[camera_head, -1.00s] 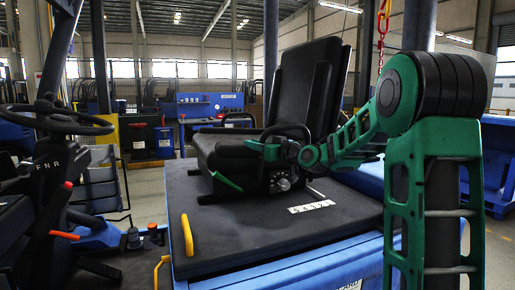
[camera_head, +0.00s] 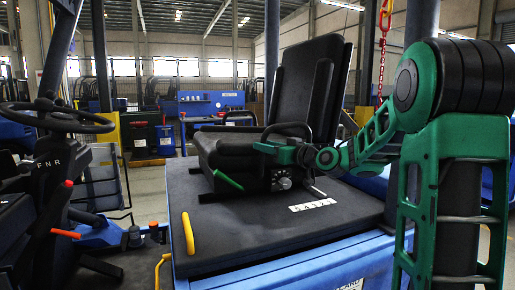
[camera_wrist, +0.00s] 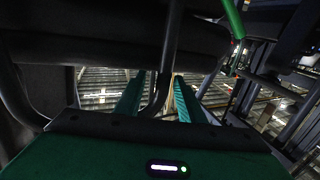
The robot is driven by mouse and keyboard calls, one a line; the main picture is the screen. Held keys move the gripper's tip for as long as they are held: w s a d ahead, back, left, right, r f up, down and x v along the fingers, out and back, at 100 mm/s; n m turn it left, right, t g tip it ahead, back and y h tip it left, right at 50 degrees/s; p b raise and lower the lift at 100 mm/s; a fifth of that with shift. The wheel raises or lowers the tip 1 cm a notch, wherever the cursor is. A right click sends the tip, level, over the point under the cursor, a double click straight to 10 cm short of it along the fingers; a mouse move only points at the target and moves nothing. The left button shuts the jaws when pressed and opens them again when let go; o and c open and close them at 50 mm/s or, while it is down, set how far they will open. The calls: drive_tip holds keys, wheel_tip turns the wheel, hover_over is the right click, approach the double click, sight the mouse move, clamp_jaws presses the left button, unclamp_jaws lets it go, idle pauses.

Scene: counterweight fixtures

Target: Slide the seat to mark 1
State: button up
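The black seat (camera_head: 232,146) with its tall backrest (camera_head: 308,85) stands on the dark top (camera_head: 235,240) of a blue platform. A green lever (camera_head: 229,182) sticks out at the seat's lower front. A pale strip with small markings (camera_head: 313,205) lies on the platform right of the lever; I cannot read them surely. My gripper (camera_head: 263,148) is at the near side of the seat, by the dark armrest loop (camera_head: 291,126). In the wrist view the green fingers (camera_wrist: 158,82) are apart, with a dark curved bar between them. The green lever also shows there (camera_wrist: 233,17).
A steering wheel (camera_head: 56,118) and control column stand at the left. A yellow handle (camera_head: 187,233) rises at the platform's front left corner. A blue workbench (camera_head: 211,103) is behind. A red chain (camera_head: 383,55) hangs at the right. The platform top before the seat is clear.

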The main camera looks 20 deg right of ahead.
drive_tip(key=v, duration=0.5)
drive_tip(key=shift+s+d+f, duration=0.1)
drive_tip(key=shift+s+d, duration=0.05)
drive_tip(key=shift+s, duration=0.05)
